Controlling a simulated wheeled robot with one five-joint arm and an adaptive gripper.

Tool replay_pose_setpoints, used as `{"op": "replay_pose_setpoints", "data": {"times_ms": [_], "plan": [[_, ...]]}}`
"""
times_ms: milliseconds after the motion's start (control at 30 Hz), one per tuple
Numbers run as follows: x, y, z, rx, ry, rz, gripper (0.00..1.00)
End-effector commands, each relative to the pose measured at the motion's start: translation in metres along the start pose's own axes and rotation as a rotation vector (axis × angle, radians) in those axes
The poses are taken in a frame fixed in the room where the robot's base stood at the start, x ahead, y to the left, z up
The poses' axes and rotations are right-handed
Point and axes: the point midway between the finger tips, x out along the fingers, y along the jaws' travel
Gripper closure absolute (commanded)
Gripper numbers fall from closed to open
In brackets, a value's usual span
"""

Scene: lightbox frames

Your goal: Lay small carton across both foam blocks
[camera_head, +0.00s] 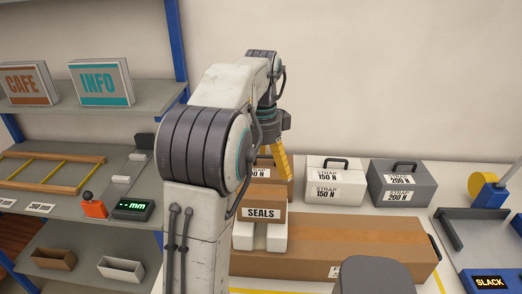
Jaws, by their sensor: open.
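The small brown carton labelled "SEALS" (261,212) lies level across two white foam blocks, bridging the gap between them. The left foam block (244,238) and the right foam block (277,239) stand on a long brown box (340,246). My arm hides the view just left of the carton. My gripper (281,162), with yellow fingers pointing down, is open above and near the carton's back right. One finger shows clearly; the other is mostly hidden, and I cannot tell whether it touches the carton.
Behind stand a brown "STRAP" case partly hidden by the gripper, a white case (334,183) and a grey case (401,186). At right are a grey frame (452,228) and a blue "SLACK" display (489,282). Shelves (120,97) with signs fill the left.

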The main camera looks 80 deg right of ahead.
Motion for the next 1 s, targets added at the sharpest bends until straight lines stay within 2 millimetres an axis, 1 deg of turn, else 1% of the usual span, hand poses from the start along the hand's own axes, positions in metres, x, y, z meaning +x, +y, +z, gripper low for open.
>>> {"op": "replay_pose_setpoints", "data": {"times_ms": [33,100,300,500,767,867,967,1000], "plan": [[-0.009,-0.001,0.000,0.000,0.000,-0.003,0.00],[-0.018,0.000,0.000,0.000,0.000,-0.002,0.00],[-0.036,0.000,0.000,0.000,0.000,-0.001,0.00],[-0.043,0.000,0.000,0.000,0.000,0.000,0.00],[-0.044,0.000,0.001,-0.001,0.000,0.001,0.00],[-0.045,0.001,0.007,-0.028,0.001,-0.003,0.00],[-0.046,0.005,0.026,-0.114,0.003,-0.014,0.00],[-0.048,0.008,0.038,-0.167,0.005,-0.022,0.00]]}}
